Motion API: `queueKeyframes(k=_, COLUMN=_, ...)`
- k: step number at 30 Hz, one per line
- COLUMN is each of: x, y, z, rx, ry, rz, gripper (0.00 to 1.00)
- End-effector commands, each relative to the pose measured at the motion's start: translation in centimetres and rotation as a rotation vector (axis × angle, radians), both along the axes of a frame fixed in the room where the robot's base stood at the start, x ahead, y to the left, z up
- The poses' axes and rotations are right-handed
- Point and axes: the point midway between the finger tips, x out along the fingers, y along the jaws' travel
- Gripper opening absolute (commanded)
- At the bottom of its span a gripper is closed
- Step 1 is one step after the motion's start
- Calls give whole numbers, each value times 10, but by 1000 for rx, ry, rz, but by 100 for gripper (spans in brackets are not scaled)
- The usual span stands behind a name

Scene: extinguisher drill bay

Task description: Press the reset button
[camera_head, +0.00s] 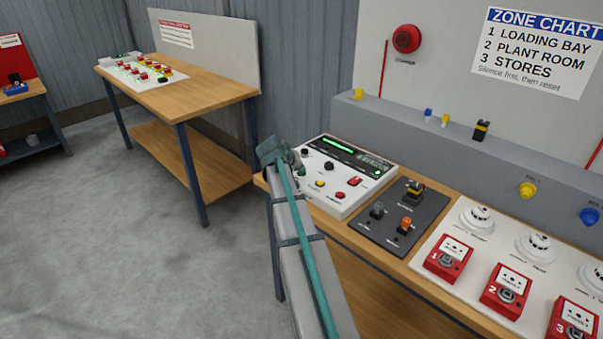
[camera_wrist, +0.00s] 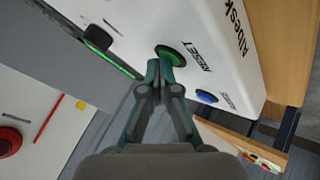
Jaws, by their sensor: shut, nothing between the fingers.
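The control panel is a white box (camera_head: 352,206) on the bench in the head view, and its face (camera_wrist: 215,35) fills the top of the wrist view. The green reset button (camera_wrist: 170,55), with "RESET" lettered beside it, is on that face. My gripper (camera_wrist: 158,68) is shut and empty, its fingertips right at the button's near edge and overlapping it in the picture. I cannot tell whether they touch it. In the head view my gripper and arm cover the panel's left end, and I cannot make out the reset button there.
A blue button (camera_wrist: 206,96) sits beside the reset button. The panel also has a red switch (camera_head: 354,181) and a lit green display (camera_head: 338,145). A dark switch plate (camera_head: 390,228) and red call points (camera_head: 448,260) lie to the right. The floor (camera_head: 130,250) at left is clear.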

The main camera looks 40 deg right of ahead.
Motion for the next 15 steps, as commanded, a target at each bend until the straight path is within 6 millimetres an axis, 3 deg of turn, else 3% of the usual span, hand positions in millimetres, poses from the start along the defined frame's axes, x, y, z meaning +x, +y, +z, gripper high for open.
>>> queueKeyframes(k=15, x=0, y=0, z=17, rx=1, ry=1, rz=-1, gripper=0)
